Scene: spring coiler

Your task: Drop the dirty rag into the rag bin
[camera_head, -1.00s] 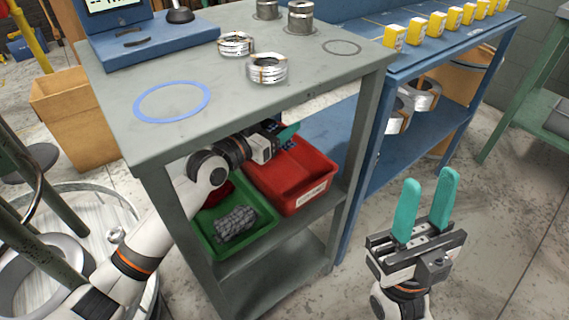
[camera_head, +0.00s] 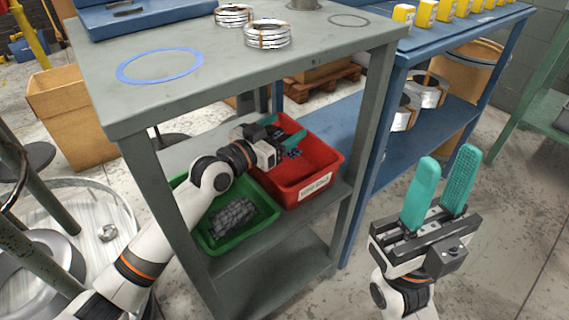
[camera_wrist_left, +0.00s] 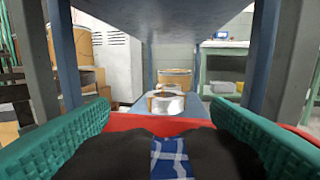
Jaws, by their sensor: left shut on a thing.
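My left gripper (camera_head: 282,130) reaches over the shelf under the grey bench, above the red bin (camera_head: 318,190), which has a white label on its front. Its teal fingers are apart but shut on a blue-and-white checked rag (camera_wrist_left: 172,160), seen between them in the left wrist view with dark material on both sides. In the head view a small blue patch of the rag (camera_head: 292,153) shows below the fingers, inside the red bin's outline. Whether it touches the bin floor is unclear. My right gripper (camera_head: 440,195) is open and empty at the right, above the floor.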

